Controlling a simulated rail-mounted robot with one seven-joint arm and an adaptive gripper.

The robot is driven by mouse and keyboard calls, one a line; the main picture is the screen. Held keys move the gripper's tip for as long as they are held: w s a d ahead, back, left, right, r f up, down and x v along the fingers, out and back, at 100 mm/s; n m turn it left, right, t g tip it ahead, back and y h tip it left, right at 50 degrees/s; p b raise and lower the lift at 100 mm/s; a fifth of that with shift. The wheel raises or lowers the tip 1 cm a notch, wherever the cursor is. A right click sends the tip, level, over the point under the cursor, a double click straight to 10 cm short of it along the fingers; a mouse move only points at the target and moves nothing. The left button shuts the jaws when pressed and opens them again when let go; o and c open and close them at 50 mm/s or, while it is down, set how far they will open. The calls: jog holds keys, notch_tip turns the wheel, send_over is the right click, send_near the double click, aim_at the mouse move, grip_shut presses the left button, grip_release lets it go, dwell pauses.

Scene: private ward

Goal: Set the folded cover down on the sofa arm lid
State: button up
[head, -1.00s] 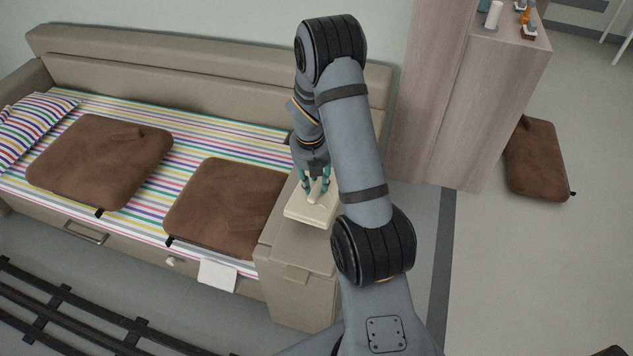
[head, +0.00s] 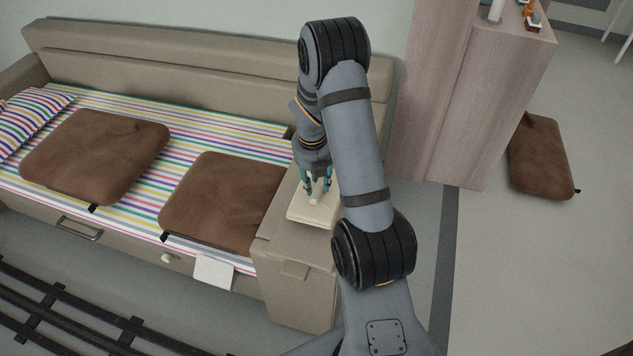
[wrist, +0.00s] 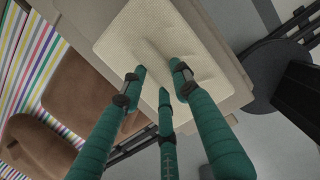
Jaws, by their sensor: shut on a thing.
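The folded cover (head: 300,215) is a flat cream pad with a raised fold in its middle. It is over the tan sofa arm lid (head: 280,240), at the sofa's right end. Whether it touches the lid or is slightly above it, I cannot tell. My gripper (head: 318,188), with teal fingers, is shut on the fold from above. In the wrist view the cover (wrist: 195,25) shows a waffle weave and lies flat, with the fingertips (wrist: 160,85) at its fold. My arm hides part of the lid's right side in the head view.
Two brown cushions (head: 95,155) (head: 215,200) lie on the striped sofa seat (head: 180,130), the nearer one close to the sofa arm. A wooden cabinet (head: 430,110) stands behind on the right. Another brown cushion (head: 540,155) is on the floor. A white paper (head: 213,271) hangs at the sofa front.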

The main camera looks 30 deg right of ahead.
dwell(0.3)
jog(key=shift+f+b, duration=1.05)
jog(key=shift+f, duration=0.45)
jog(key=shift+f, duration=0.3)
jog(key=o, duration=1.3)
jog(key=r, duration=0.4)
jog(key=s+a+r, duration=0.1)
jog(key=r, duration=0.7)
jog(key=shift+s+a, duration=0.15)
jog(key=shift+f, duration=0.1)
